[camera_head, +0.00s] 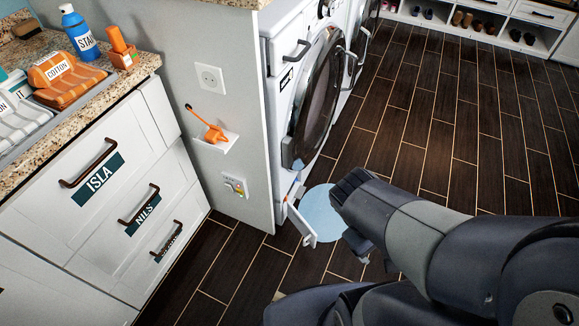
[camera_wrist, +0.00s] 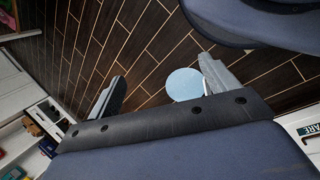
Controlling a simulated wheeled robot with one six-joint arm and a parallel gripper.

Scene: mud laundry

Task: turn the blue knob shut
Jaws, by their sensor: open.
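I cannot make out a blue knob for certain in either view. A white hatch flap (camera_head: 301,224) stands open low on the front of the near washing machine (camera_head: 318,95); what lies behind it is too small or hidden. A pale blue round patch (camera_head: 319,212) lies on the floor beside the flap, and it also shows in the wrist view (camera_wrist: 184,84). My gripper (camera_wrist: 161,68) is open, its two grey fingers wide apart with nothing held. It is low over the floor, right of the flap and apart from it; my arm covers part of the patch.
White drawers (camera_head: 108,200) with a granite counter stand at left. A wall shelf (camera_head: 216,141) holds an orange item, above a small panel (camera_head: 235,186) with coloured parts. Shoe cubbies (camera_head: 470,22) line the back. Dark floor (camera_head: 450,130) is free at right.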

